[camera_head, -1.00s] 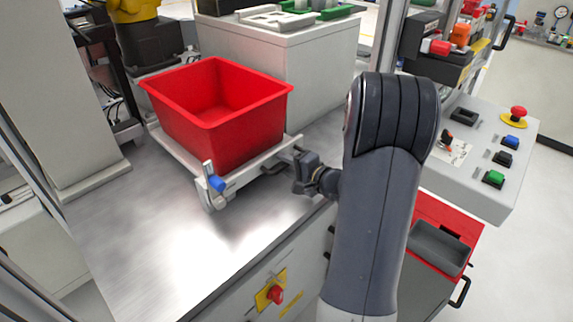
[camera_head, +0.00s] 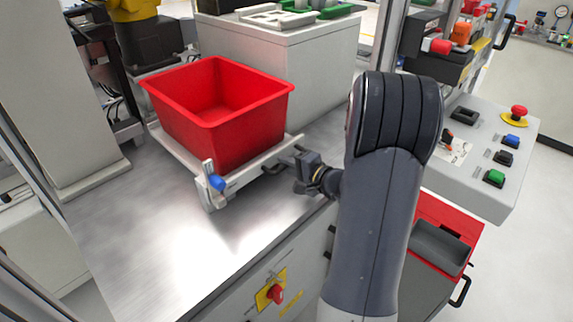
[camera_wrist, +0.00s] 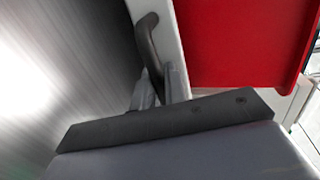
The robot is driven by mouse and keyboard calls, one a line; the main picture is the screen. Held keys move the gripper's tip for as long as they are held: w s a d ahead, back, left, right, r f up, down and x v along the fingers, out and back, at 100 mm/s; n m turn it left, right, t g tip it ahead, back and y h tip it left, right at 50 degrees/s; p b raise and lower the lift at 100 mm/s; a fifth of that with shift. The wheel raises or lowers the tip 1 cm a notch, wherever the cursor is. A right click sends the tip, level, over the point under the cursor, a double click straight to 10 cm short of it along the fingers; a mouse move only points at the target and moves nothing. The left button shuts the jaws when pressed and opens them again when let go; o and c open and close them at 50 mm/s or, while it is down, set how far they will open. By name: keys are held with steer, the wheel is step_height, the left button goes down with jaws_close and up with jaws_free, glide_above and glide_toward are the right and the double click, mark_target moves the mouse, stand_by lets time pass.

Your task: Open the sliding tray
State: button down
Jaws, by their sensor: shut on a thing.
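The sliding tray (camera_head: 240,178) is a pale grey frame on the metal worktop, with a red bin standing in it. A blue-tipped lever (camera_head: 216,183) is at its front left corner. A dark curved handle (camera_wrist: 148,45) is fixed to the tray's front side, and part of it shows in the head view (camera_head: 273,169). My gripper (camera_head: 292,163) is at the right end of this handle. In the wrist view my gripper's fingertips (camera_wrist: 158,88) are shut on the lower end of the handle. My arm hides part of the worktop behind it.
The red bin (camera_head: 240,130) fills the tray. Bare metal worktop (camera_head: 170,240) lies in front of the tray. A grey cabinet (camera_head: 285,60) stands behind it. A button panel (camera_head: 490,165) and an open red drawer (camera_head: 440,215) are right of my arm.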

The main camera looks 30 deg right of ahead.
steer(key=f+b+v, duration=0.2)
steer(key=b+v, duration=0.2)
steer(key=v, duration=0.9)
steer(key=s+f+b+v, duration=0.1)
steer(key=f+b+v, duration=0.2)
steer(key=v, duration=0.9)
steer(key=shift+s+d+f+b, duration=0.2)
steer(key=shift+s+b, duration=0.25)
steer(key=shift+b, duration=0.05)
steer(key=c, duration=1.5)
jaws_free()
steer(key=shift+c, duration=0.2)
steer(key=v, duration=1)
steer(key=shift+s+d, duration=0.15)
steer(key=shift+s, duration=0.2)
steer(key=shift+w, duration=0.1)
steer(key=x, duration=1)
steer(key=shift+w, duration=0.4)
